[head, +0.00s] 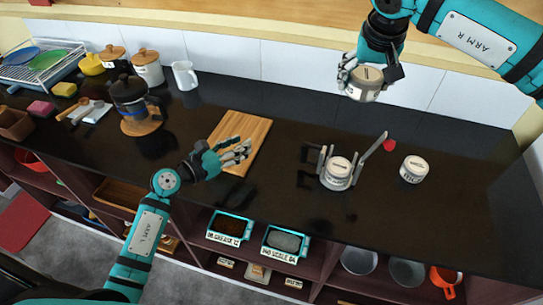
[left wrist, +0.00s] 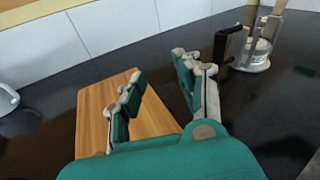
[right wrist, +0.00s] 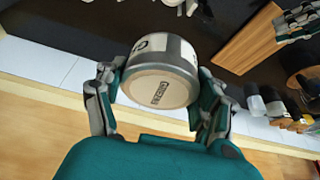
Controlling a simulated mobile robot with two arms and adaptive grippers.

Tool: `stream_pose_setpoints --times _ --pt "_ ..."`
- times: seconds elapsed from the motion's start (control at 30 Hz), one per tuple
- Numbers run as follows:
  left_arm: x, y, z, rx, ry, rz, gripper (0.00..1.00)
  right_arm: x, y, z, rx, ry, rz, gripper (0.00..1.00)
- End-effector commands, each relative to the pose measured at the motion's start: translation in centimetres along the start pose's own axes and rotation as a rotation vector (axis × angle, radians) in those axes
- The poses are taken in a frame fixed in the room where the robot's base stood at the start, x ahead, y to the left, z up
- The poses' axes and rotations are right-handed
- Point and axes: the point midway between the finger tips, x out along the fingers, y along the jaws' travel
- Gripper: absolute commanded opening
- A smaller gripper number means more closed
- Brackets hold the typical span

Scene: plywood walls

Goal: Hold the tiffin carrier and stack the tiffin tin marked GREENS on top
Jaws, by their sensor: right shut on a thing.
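The tiffin carrier (head: 326,182) stands on the dark counter, right of the cutting board, with its side arms up and a pale-lidded tin (head: 339,167) inside. It also shows in the left wrist view (left wrist: 254,62). My right gripper (head: 368,76) is shut on a tiffin tin (head: 362,92), high above the counter's back edge. In the right wrist view this tin (right wrist: 160,88) has small lettering that seems to read GREENS. Another lidded tin (head: 413,170) stands right of the carrier. My left gripper (head: 238,153) is open and empty by the cutting board, left of the carrier.
A wooden cutting board (head: 252,132) lies left of the carrier. A French press (head: 132,100), canisters, a white jug (head: 185,75) and a dish rack (head: 40,62) stand farther left. A small red thing (head: 389,145) lies behind the carrier. The counter's right end is clear.

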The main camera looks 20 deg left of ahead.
Motion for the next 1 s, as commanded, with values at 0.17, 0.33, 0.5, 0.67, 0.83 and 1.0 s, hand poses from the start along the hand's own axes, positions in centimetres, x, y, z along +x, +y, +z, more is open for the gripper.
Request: stream_pose_setpoints --times 0.17,0.33,0.5,0.67,0.83,1.0 --pt "2.7 -6.6 -0.1 0.118 0.153 -0.155 0.34 -0.1 0.0 0.0 0.0 0.001 0.0 0.28" --pt "3.3 -9.0 -0.6 0.172 0.238 -0.198 0.34 -0.1 0.0 0.0 0.0 0.001 -0.001 0.28" --pt "4.5 -9.5 -0.9 0.18 0.254 -0.202 0.34 -0.1 0.0 0.0 0.0 0.001 -0.001 0.28" --pt "7.1 -10.0 -1.6 0.177 0.252 -0.203 0.34 -0.1 0.0 0.0 0.0 0.001 0.0 0.28" --pt "10.3 -10.6 -2.5 0.178 0.252 -0.203 0.34 -0.1 0.0 0.0 0.0 0.001 0.0 0.28" --pt "12.8 -11.0 -3.2 0.178 0.252 -0.202 0.34 -0.1 0.0 -0.1 0.0 0.001 0.0 0.28"
